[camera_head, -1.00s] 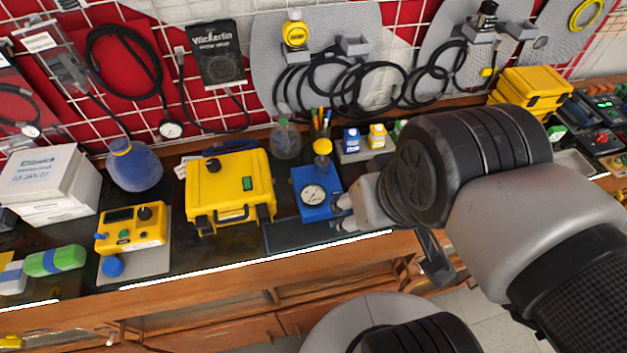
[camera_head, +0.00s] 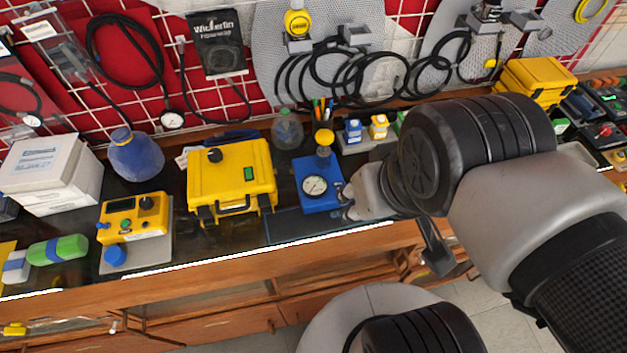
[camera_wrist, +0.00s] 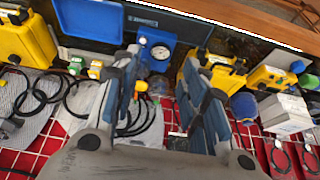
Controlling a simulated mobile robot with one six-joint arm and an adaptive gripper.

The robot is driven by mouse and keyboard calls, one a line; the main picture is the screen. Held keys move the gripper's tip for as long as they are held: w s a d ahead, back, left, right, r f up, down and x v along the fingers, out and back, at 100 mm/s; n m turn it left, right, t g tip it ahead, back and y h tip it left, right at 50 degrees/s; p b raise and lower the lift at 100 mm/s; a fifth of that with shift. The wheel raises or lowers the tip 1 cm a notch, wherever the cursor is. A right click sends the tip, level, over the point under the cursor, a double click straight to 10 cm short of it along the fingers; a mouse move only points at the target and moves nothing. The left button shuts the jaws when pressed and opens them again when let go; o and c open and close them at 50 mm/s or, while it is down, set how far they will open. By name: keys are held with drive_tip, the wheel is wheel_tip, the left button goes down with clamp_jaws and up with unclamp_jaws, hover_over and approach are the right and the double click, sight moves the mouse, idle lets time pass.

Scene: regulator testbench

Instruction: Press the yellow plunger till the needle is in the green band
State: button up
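The blue regulator box (camera_head: 319,203) stands on the dark bench top with a round white gauge (camera_head: 315,186) on its face. The yellow plunger (camera_head: 325,137) stands up behind the gauge. The needle and green band are too small to read. My gripper (camera_head: 347,201) is low at the box's right side in the head view; I cannot tell whether it touches the box. In the wrist view its two fingers (camera_wrist: 162,60) are spread with nothing held. The blue box (camera_wrist: 178,43) and gauge (camera_wrist: 161,52) show between and beyond them, and the yellow plunger (camera_wrist: 141,86) beside the left finger.
A yellow case (camera_head: 232,178) stands left of the regulator, with a yellow meter (camera_head: 133,218) further left. Small blue and yellow bottles (camera_head: 378,127) and a pen cup (camera_head: 323,113) stand behind. A clear bottle (camera_head: 287,130) is behind left. Cables hang on the wall grid.

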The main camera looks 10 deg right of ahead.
clamp_jaws()
idle(1.5)
